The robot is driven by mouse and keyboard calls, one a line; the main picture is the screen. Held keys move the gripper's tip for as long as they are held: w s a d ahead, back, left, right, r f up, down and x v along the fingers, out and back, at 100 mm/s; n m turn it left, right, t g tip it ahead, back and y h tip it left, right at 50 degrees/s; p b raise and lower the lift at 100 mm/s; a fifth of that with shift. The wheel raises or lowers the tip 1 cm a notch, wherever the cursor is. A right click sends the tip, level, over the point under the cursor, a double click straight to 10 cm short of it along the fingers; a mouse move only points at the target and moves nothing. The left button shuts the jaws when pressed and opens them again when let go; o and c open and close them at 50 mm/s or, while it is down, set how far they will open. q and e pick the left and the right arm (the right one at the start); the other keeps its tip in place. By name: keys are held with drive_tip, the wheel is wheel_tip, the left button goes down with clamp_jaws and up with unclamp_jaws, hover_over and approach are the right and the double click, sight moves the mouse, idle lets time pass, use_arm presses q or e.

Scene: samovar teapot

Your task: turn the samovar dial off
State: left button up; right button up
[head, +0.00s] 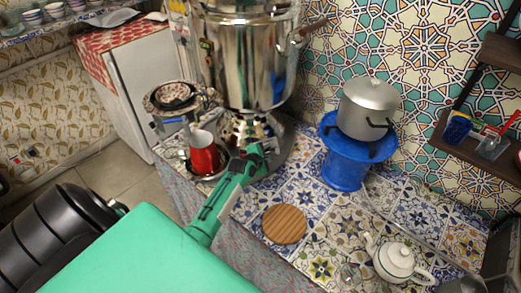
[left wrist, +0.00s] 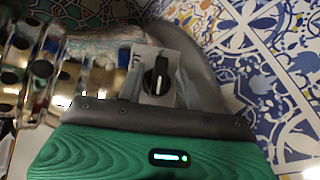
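The samovar (head: 245,55) is a large shiny metal urn with a wooden-gripped handle, standing at the back of the tiled counter. Its dial (left wrist: 155,76) is a black knob with a pale mark on a light plate, seen just beyond my gripper in the left wrist view. The mark runs nearly upright in that picture. The dial cannot be made out in the head view. My left gripper (head: 258,160), green and black, is low in front of the samovar's base. Its fingers are not clear enough to show their opening or any contact with the dial. My right gripper is not in view.
A red cup (head: 204,155) stands close left of my left gripper. A round wooden board (head: 284,225) and white teapot (head: 395,262) are on the counter (head: 325,215). A silver pot (head: 368,108) sits on a blue stove (head: 345,168). Shelves (head: 480,150) hang at right.

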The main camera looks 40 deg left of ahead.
use_arm(q)
drive_tip(key=b+v, duration=0.1)
drive_tip(key=v, duration=1.2)
drive_tip(key=shift+s, duration=0.15)
drive_tip(key=shift+r, duration=0.1)
drive_tip(key=shift+d, duration=0.1)
